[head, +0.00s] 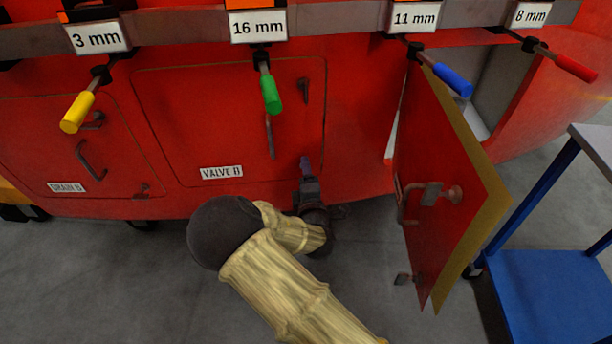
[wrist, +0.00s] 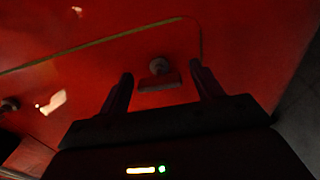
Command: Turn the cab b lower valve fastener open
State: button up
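The closed valve B hatch (head: 190,110) is a red panel with a VALVE B label (head: 221,172). Its lower fastener (wrist: 158,82) shows in the wrist view as a small round base with a short bar across it. In the head view that fastener is hidden behind my gripper (head: 306,165), which is at the hatch's lower right corner. In the wrist view my gripper (wrist: 159,72) is open, with one finger on each side of the fastener. I cannot tell whether the fingers touch it. The upper fastener (head: 303,90) is at the hatch's upper right.
A hatch door (head: 440,150) stands swung out on the right, near my arm. The drain B hatch (head: 65,145) is closed on the left. Colored tools, including a green-handled one (head: 270,95), hang above. A blue cart (head: 555,290) stands at lower right.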

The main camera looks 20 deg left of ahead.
jog(key=p+v, duration=0.5)
jog(key=v, duration=1.2)
jog(key=shift+s+p, duration=0.2)
jog(key=shift+p, duration=0.2)
